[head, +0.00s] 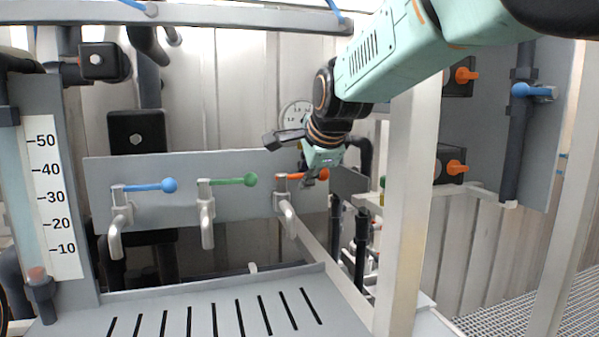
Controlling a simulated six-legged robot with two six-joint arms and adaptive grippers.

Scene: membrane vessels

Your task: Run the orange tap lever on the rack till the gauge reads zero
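The orange tap lever (295,176) is the rightmost of the taps on the grey rack panel (231,215). It points right, roughly level, with its round knob at the right end. A grey spout hangs below it. My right gripper (287,163) comes in from the upper right and is at the lever. Its fingers are spread, one up to the left and one down across the lever; I cannot tell whether it touches. The round white gauge (293,113) is behind my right wrist, partly covered. Its needle cannot be read. My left gripper is out of view.
A blue lever (150,186) and a green lever (233,181) sit left of the orange one. A slotted grey tray (170,304) lies below. A pale upright post (408,200) stands close on the right. A scale (50,195) is at the left.

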